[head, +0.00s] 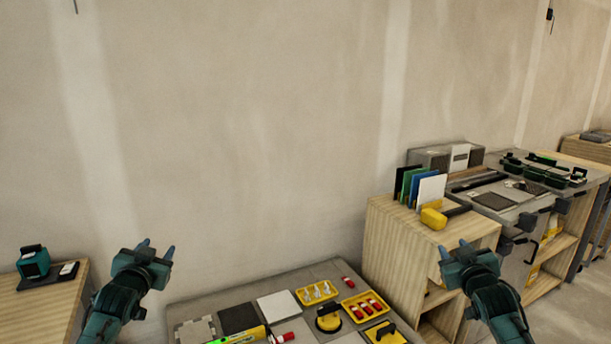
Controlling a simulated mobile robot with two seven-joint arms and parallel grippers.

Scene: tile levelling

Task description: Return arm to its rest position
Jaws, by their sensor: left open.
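My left gripper (156,248) is raised at the lower left, in front of the wall and left of the low work table. Its blue fingertips point up and stand apart, with nothing between them. My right gripper (454,248) is raised at the lower right, in front of the wooden shelf unit. Its fingertips also point up with a gap between them, and I see nothing held. Both arms come up from the bottom edge of the head view, roughly mirroring each other.
The low grey table (242,292) holds tiles, yellow trays (316,293) with small parts, a black-and-yellow suction cup (328,319) and a green-yellow level (238,337). A wooden shelf unit (400,235) stands right. A teal device (33,263) sits on a wooden stand at left.

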